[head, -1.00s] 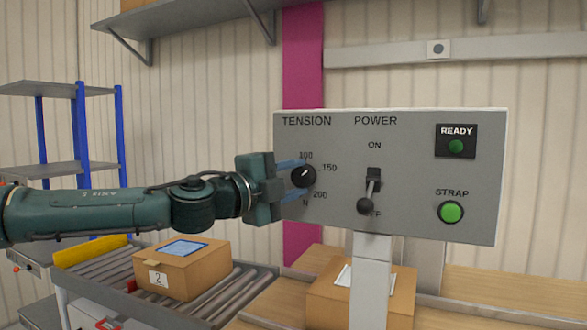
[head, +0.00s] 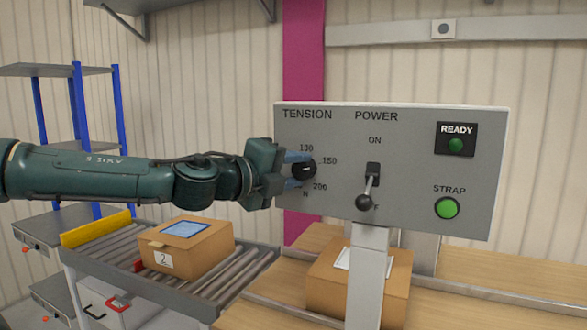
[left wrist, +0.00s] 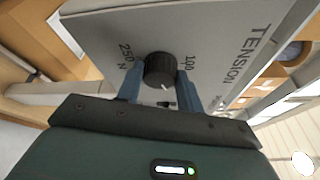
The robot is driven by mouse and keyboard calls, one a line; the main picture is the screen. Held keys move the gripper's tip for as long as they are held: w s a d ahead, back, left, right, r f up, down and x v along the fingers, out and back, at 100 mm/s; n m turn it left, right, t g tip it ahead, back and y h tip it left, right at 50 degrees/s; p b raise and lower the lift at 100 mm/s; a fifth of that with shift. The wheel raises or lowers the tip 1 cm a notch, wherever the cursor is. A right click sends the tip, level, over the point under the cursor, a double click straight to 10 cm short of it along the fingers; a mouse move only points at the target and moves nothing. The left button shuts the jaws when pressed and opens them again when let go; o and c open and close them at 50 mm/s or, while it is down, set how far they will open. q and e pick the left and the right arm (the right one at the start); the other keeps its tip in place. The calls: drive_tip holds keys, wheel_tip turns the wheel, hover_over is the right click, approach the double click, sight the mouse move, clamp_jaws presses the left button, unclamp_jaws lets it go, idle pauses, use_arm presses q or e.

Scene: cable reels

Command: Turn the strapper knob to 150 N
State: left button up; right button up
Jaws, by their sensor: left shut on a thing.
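The black tension knob (head: 305,169) is on the left part of the grey strapper panel (head: 412,215). Its white mark points right, roughly toward the 150 label. My left gripper (head: 297,170) comes in from the left and is shut on the knob, one blue finger above and one below. In the left wrist view the knob (left wrist: 160,70) sits between the two fingers (left wrist: 158,82); its mark points down and slightly right. The 100 and 250 labels show there, while the 150 label is hidden. My right gripper is not in view.
Right of the knob are the power lever (head: 366,190), tilted down toward OFF, a lit green strap button (head: 446,208) and a ready lamp (head: 456,145). Below are a carton (head: 190,247) on a roller conveyor and another carton (head: 330,285) behind the panel post (head: 368,275).

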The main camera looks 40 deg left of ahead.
use_arm(q)
drive_tip(key=o, duration=1)
drive_tip(key=shift+s+b, duration=0.3)
drive_tip(key=shift+s, duration=0.25)
drive_tip(key=s+b, duration=0.1)
drive_tip(key=s, duration=0.3)
drive_tip(key=s+b, duration=0.1)
drive_tip(key=s, duration=0.3)
drive_tip(key=s+r+b, duration=0.1)
drive_tip(key=s, duration=0.3)
drive_tip(key=shift+a, duration=0.3)
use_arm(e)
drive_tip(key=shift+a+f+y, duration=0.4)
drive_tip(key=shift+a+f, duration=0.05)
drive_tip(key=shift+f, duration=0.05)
use_arm(q)
drive_tip(key=shift+w, duration=0.1)
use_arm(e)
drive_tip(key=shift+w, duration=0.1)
